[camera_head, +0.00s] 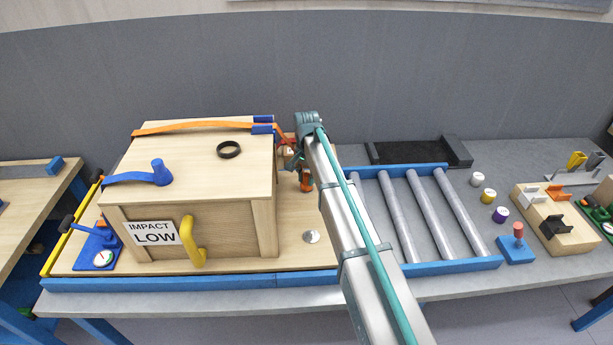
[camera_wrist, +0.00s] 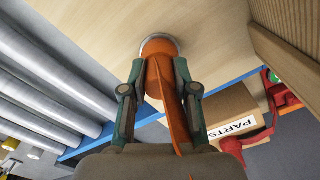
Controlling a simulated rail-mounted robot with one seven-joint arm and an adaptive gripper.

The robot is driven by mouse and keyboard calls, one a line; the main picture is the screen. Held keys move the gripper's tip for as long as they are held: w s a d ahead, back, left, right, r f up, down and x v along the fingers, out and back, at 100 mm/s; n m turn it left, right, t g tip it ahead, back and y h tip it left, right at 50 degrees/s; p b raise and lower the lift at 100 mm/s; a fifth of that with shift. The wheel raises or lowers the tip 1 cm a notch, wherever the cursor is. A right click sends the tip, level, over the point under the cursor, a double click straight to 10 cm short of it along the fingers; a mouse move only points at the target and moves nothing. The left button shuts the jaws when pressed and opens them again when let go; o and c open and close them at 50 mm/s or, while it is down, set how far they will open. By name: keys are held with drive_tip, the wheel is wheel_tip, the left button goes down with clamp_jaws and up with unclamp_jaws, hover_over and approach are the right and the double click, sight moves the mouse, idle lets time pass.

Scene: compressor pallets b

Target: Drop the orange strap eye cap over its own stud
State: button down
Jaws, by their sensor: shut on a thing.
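My gripper (camera_wrist: 159,72) is shut on the orange strap eye cap (camera_wrist: 160,88), which sits between its two fingers. In the head view my gripper (camera_head: 305,176) holds the cap (camera_head: 306,185) just right of the wooden crate. In the wrist view a round silver metal piece (camera_wrist: 152,43) on the wooden pallet shows past the cap's far end, which overlaps it. I cannot tell whether they touch. The stud itself is not clearly visible. In the head view a silver disc (camera_head: 311,236) lies on the pallet nearer the front. An orange strap (camera_head: 200,126) crosses the crate top.
The wooden crate (camera_head: 188,190) stands close at left, with a black ring (camera_head: 229,149) and a blue strap (camera_head: 140,178) on top. Rollers (camera_head: 430,205) lie to the right. A box marked PARTS (camera_wrist: 232,112) and a red item (camera_wrist: 234,148) are near the gripper.

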drive_tip(key=shift+f, duration=0.15)
drive_tip(key=c, duration=0.8)
unclamp_jaws()
